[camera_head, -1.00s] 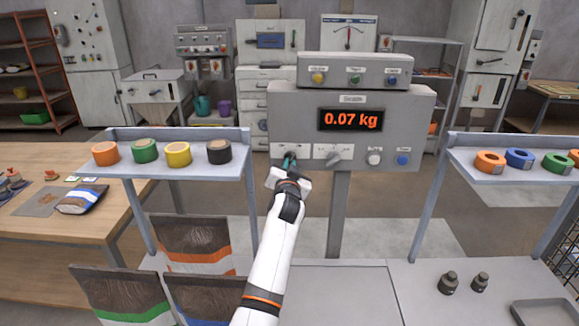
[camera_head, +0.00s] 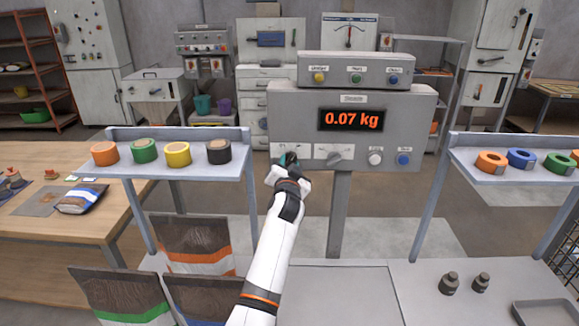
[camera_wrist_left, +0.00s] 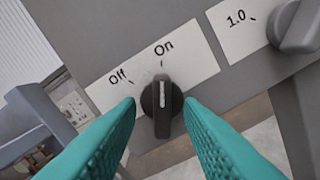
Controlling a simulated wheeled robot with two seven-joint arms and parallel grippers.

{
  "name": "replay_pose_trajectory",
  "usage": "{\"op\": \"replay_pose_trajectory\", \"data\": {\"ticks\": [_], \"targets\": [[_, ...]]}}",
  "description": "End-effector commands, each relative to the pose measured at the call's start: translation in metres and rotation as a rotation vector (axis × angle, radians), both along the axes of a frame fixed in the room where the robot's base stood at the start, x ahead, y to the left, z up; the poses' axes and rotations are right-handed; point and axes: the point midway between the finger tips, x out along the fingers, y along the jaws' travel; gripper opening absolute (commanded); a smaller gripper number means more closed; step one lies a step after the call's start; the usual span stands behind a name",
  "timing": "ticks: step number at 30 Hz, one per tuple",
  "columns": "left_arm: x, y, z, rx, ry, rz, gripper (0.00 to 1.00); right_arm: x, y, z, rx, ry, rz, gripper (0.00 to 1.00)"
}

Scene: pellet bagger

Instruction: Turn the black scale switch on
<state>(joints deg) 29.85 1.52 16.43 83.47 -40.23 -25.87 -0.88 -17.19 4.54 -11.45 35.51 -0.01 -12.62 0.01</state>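The black scale switch (camera_wrist_left: 163,104) shows in the left wrist view on a white plate marked Off and On. Its white line points up at the On tick. In the head view my left gripper (camera_head: 289,159) covers the switch at the lower left of the grey scale panel (camera_head: 290,115). In the wrist view the teal fingers of my left gripper (camera_wrist_left: 161,108) stand open on either side of the switch, with a gap at the left; contact at the right is unclear. The scale display (camera_head: 351,119) reads 0.07 kg. My right gripper is out of view.
A grey knob (camera_head: 334,158) with a white plate, a white button (camera_head: 375,159) and a blue button (camera_head: 403,160) sit right of the switch. A shelf (camera_head: 190,170) with tape rolls stands left, another (camera_head: 500,179) right. Bags stand below the left shelf.

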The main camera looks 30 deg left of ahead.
Motion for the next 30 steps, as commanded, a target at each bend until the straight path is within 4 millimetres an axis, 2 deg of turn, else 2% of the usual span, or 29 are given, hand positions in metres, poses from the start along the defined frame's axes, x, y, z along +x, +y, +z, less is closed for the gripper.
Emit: {"op": "replay_pose_trajectory", "data": {"ticks": [7,11,24,30], "targets": [[-0.001,-0.002,-0.002,-0.003,0.002,-0.002,0.34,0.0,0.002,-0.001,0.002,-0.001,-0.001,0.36],[-0.011,-0.008,-0.004,-0.003,0.003,0.0,0.34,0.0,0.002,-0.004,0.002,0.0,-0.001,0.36],[-0.081,-0.05,-0.005,-0.004,0.001,-0.002,0.34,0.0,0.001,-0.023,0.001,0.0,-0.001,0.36],[-0.098,-0.061,-0.003,-0.004,0.002,-0.001,0.34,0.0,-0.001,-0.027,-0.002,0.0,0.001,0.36]]}}
